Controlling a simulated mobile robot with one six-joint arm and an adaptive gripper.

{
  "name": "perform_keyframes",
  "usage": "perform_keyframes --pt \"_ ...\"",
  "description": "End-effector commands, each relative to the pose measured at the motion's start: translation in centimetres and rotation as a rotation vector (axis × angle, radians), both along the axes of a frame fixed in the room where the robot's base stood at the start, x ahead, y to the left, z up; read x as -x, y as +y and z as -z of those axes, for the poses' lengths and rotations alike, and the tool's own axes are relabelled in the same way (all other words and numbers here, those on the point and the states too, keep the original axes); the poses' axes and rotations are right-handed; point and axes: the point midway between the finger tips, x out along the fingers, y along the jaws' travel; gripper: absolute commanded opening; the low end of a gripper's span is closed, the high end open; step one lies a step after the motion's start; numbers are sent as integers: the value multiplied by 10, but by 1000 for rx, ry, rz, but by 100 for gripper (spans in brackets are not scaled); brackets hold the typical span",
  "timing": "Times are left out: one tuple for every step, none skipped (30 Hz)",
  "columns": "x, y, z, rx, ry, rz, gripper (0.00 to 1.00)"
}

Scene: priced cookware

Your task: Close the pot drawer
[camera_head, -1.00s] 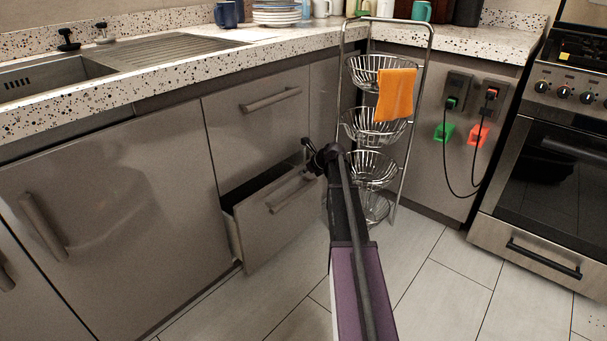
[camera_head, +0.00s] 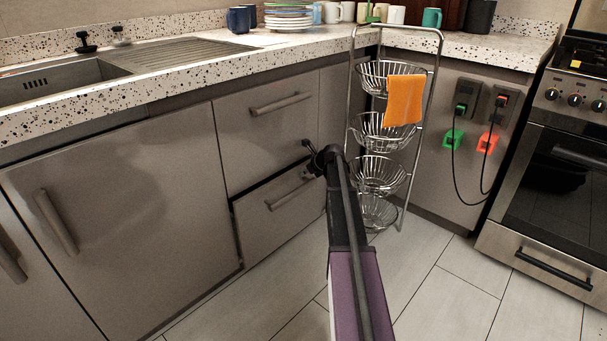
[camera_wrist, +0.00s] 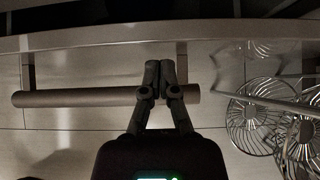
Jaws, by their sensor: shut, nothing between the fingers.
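The pot drawer (camera_head: 265,228) is the lower grey drawer, below another drawer front. It sits nearly flush with the cabinet, with a thin dark gap along its top edge; I cannot tell whether it is fully shut. Its bar handle (camera_head: 288,196) also shows in the wrist view (camera_wrist: 75,98). My gripper (camera_head: 309,152) is at the drawer's upper right. In the wrist view my gripper (camera_wrist: 160,68) has its fingers together and empty, over the right part of the handle. I cannot tell whether they touch the drawer front. My arm hides the drawer's right end.
A wire basket rack (camera_head: 378,175) with an orange cloth (camera_head: 404,100) stands close to the right of my gripper. An upper drawer (camera_head: 265,125) is shut above. An oven (camera_head: 550,190) stands at the right. The tiled floor in front is clear.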

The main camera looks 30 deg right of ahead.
Motion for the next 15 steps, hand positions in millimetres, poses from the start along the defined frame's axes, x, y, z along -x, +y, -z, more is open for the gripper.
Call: perform_keyframes --pt "3 0 0 0 0 0 0" --pt "4 -1 0 0 0 0 0" --pt "7 -1 0 0 0 0 0" --pt "9 -1 0 0 0 -1 0" --pt "11 -2 0 0 -1 -1 0" --pt "14 -2 0 0 -1 -2 0" --pt "17 -3 0 0 -1 -2 0" --pt "20 -3 -1 0 -1 -4 0" --pt "24 -4 -1 0 -1 -4 0" --pt "27 -5 -1 0 -1 -4 0" --pt "29 -6 -8 0 -1 -4 0" --pt "32 -7 -12 0 -1 -3 0" --pt "34 -8 -14 -1 0 -4 0" --pt "36 -8 -17 0 0 -4 0" --pt "40 -9 -20 0 0 -4 0"
